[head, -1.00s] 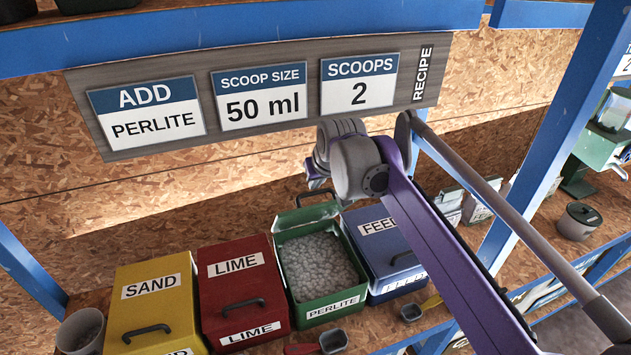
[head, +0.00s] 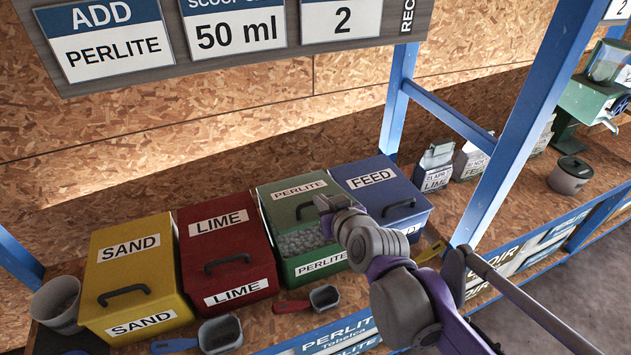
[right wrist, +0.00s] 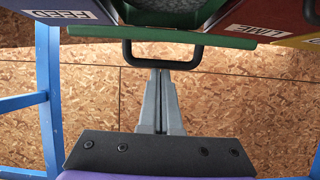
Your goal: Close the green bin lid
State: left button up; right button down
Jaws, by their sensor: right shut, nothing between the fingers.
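The green bin lid (head: 276,210) is labelled PERLITE and has swung partway down over the green bin (head: 291,266). A gap at the front still shows grey perlite (head: 300,242). My right gripper (head: 321,206) is at the lid's front, beside its black handle. In the right wrist view the lid's edge (right wrist: 235,38) and the handle (right wrist: 190,66) show at the top. The shut, empty fingertips (right wrist: 160,73) are at the handle's bar; whether they touch it I cannot tell. My left gripper is not in view.
The closed red LIME bin (head: 225,240) is left of the green bin, with the yellow SAND bin (head: 130,270) beyond. The closed blue FEED bin (head: 385,190) is right. Scoops (head: 324,297) lie in front. A blue post (head: 520,130) stands right.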

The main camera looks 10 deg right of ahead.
pick_arm(q)
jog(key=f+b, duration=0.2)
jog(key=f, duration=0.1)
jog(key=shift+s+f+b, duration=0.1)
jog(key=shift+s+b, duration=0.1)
jog(key=shift+b, duration=0.1)
pick_arm(e)
notch_tip(320, 180, down, 8)
jog(key=s, duration=0.3)
jog(key=shift+d+f, duration=0.15)
jog(key=shift+d, duration=0.15)
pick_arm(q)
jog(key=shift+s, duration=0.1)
pick_arm(e)
jog(key=shift+s, duration=0.1)
